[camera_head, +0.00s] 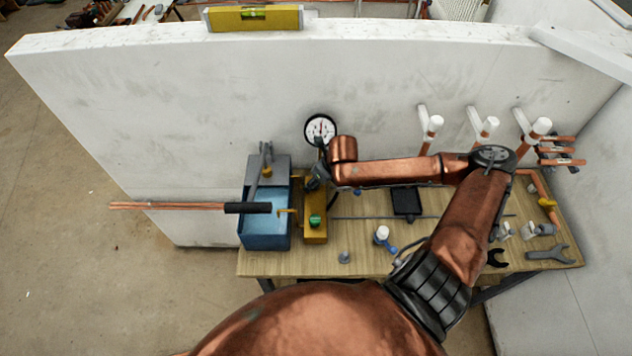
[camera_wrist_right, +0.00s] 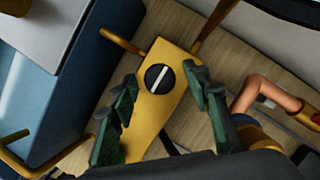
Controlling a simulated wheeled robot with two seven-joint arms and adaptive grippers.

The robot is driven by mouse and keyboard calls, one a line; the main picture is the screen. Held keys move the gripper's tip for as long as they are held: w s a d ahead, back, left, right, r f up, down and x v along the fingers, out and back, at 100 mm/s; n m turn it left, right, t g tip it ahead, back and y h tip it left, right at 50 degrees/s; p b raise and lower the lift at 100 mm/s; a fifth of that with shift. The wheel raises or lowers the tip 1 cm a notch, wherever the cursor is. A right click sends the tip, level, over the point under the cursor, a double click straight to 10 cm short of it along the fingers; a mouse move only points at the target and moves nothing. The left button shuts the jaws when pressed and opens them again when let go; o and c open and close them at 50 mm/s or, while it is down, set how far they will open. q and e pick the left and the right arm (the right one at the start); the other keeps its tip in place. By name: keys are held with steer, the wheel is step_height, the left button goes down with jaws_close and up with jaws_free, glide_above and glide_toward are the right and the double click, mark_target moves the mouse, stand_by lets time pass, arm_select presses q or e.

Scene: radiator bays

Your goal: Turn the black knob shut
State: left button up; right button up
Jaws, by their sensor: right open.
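The black knob (camera_wrist_right: 159,78) is round with a white line across it, on a yellow block (camera_wrist_right: 157,121). In the wrist view the line slants from upper right to lower left. My right gripper (camera_wrist_right: 162,80) is open, its green-padded fingers on either side of the knob. I cannot tell whether they touch it. In the head view my right gripper (camera_head: 317,183) is over the back part of the yellow block (camera_head: 315,235), and I cannot make out the black knob there. My left gripper is not in view.
A blue box (camera_head: 264,242) stands close left of the block, with copper pipes (camera_head: 170,206) reaching out left. A dial gauge (camera_head: 320,129) is behind. A green round part (camera_head: 315,221) is on the block's front. Fittings and wrenches (camera_head: 547,252) lie on the bench's right.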

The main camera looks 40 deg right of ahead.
steer(key=c, duration=1.1)
steer(key=shift+c, duration=0.2)
steer(key=shift+r+m+h+p, duration=0.15)
steer(key=shift+m+h+p, duration=0.15)
steer(key=shift+m+p, duration=0.6)
steer(key=m+g+h+p, duration=0.1)
steer(key=m+p, duration=0.3)
steer(key=p, duration=0.1)
steer(key=m+g+h+p, duration=0.1)
steer(key=m+p, duration=0.3)
steer(key=p, duration=0.2)
steer(key=m+g+h+p, duration=0.1)
steer(key=m+h+p, duration=0.1)
steer(key=m+p, duration=0.3)
steer(key=shift+w+a+p, duration=0.2)
steer(key=shift+a+p, duration=0.15)
steer(key=shift+p, duration=0.4)
steer(key=shift+w+m+g+p, duration=0.1)
steer(key=shift+m+g+p, duration=0.5)
steer(key=shift+m+p, duration=0.95)
steer(key=shift+f, duration=0.2)
